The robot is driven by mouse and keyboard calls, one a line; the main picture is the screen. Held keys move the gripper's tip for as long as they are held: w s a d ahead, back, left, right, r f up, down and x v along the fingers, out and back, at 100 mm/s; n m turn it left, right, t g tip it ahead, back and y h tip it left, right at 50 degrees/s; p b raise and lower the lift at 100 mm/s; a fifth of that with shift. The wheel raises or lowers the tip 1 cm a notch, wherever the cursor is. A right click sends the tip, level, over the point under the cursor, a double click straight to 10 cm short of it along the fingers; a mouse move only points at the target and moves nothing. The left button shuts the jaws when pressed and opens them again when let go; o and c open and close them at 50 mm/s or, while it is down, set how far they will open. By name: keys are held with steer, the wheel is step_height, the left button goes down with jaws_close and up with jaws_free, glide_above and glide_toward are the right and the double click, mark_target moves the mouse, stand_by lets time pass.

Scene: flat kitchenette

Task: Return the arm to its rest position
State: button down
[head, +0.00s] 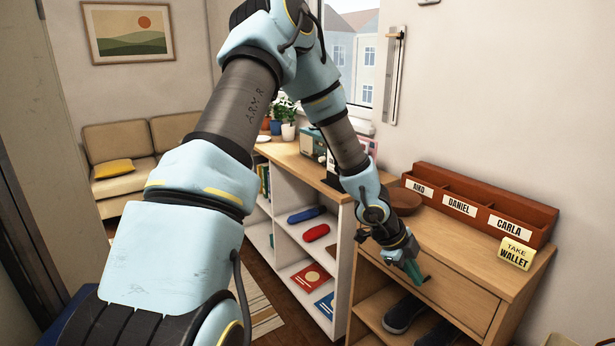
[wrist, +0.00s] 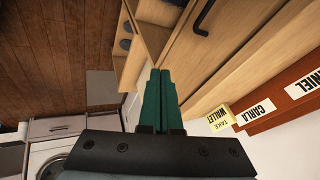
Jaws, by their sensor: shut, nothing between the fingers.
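My arm, light blue and grey, reaches from the lower left up and over to the right in the head view. My gripper (head: 414,271) hangs at the end of it, in front of the wooden cabinet's (head: 452,262) drawer front. In the wrist view my gripper's green fingers (wrist: 160,85) lie side by side, shut, with nothing between them. Whether the fingers touch the cabinet is hard to tell; they look apart from it.
A name-labelled wooden organizer (head: 475,207), a yellow note (head: 516,254) and a brown bowl (head: 404,201) stand on the cabinet. Dark shoes (head: 402,313) sit in its lower opening. A white shelf (head: 327,262) stands left of it. A washing machine (wrist: 50,160) shows in the wrist view.

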steer(key=w+a+r+n+t+y, duration=0.25)
steer(key=a+n, duration=0.35)
steer(key=a, duration=0.5)
steer(key=w+a+r+n+t+y, duration=0.1)
steer(key=w+a+r+n+y, duration=0.4)
steer(key=a, duration=0.6)
steer(key=s+a+r+n, duration=0.3)
steer(key=s+a+n, duration=0.1)
steer(key=a+n, duration=0.3)
steer(key=s+a+r+n+g+h, duration=0.1)
steer(key=s+a+r+n, duration=0.2)
steer(key=s+a+n, duration=0.2)
steer(key=a+n, duration=0.2)
steer(key=n, duration=0.1)
steer(key=shift+s+a+r, duration=0.15)
steer(key=shift+s+r, duration=0.05)
steer(key=shift+s, duration=0.1)
steer(key=shift+g, duration=0.25)
